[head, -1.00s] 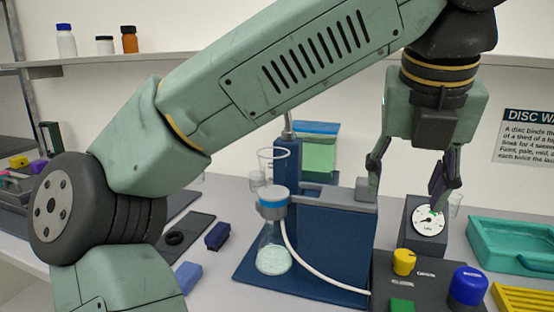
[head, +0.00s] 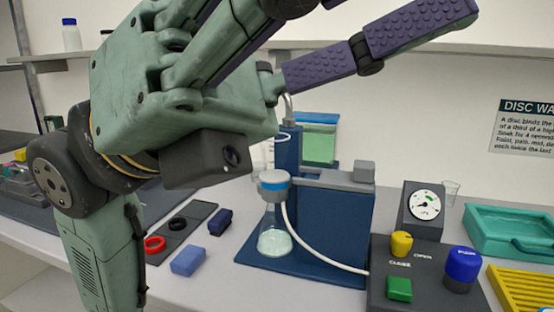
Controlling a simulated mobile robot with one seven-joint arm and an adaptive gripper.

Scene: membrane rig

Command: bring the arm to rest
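My gripper (head: 372,12) fills the upper left and middle of the head view, raised high and close to the camera. Its purple-padded fingers spread apart. One points right across the shelf, and the other runs up past the top edge. Nothing shows between them. My folded arm (head: 95,235) stands at the left, in front of the bench. The gripper is clear of the rig on the bench, and its body covers part of the wall and shelf behind.
A blue stand (head: 335,225) holds a flask (head: 274,238) with a white hose. Right of it are a gauge (head: 427,205), a control box with yellow knob (head: 401,243), green button (head: 399,289) and blue knob (head: 462,266), and a teal tray (head: 510,220). A blue block (head: 188,261) lies left.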

